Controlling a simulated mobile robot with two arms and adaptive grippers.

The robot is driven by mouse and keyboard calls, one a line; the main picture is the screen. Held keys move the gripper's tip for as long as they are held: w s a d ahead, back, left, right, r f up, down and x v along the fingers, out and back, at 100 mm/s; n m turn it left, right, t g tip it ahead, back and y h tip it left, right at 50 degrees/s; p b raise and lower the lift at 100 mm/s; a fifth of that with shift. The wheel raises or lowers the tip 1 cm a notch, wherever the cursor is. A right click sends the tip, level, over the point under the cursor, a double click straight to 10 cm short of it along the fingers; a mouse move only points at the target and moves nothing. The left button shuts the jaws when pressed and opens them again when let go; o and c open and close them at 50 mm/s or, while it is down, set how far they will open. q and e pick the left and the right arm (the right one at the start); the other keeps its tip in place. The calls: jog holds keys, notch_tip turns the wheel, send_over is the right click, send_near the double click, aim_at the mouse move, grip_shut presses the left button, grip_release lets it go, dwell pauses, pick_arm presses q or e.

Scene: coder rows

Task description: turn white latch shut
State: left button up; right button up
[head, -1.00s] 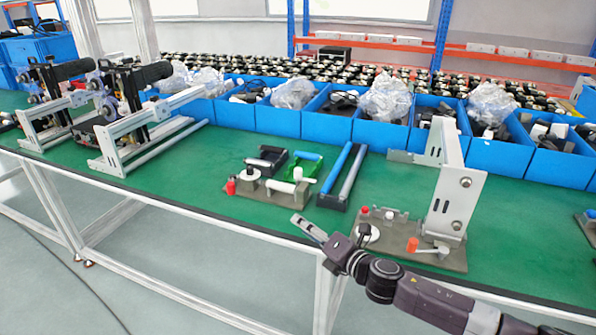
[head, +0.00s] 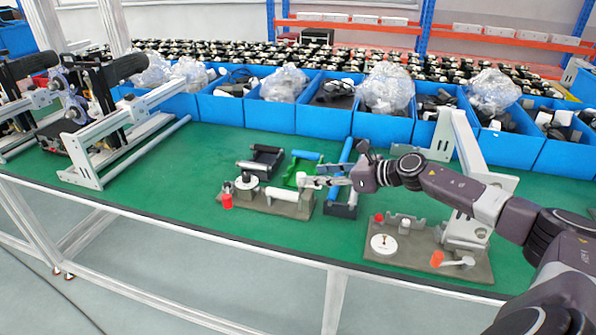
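A grey fixture plate (head: 262,204) sits on the green table near its front edge. It bears a white latch (head: 283,194), a bar lying roughly level, with a white upright end piece (head: 302,179) at its right. My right gripper (head: 314,182) reaches in from the right, with its fingertips at this white end piece. They overlap it in the picture; I cannot tell whether they touch it or how far apart the fingers are. My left gripper is out of view.
A red-tipped toggle (head: 227,200) and a white disc (head: 246,183) stand on the same plate. Green and black holders (head: 299,167) lie behind. Blue bins (head: 323,117) line the back.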

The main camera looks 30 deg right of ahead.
aim_at(303, 175)
jog(key=p+x, duration=0.1)
jog(key=x, duration=0.3)
jog(key=shift+a+r, duration=0.1)
jog(key=shift+r, duration=0.1)
jog(key=x, duration=0.2)
jog(key=shift+w+a+f+p, duration=0.1)
jog(key=shift+w+f+p, duration=0.15)
jog(key=shift+f+p, duration=0.15)
jog(key=shift+c, duration=0.8)
jog(key=c, duration=0.5)
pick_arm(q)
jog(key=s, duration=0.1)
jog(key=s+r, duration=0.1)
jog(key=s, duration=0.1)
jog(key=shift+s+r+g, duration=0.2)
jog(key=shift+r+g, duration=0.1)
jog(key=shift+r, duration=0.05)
pick_arm(e)
grip_shut()
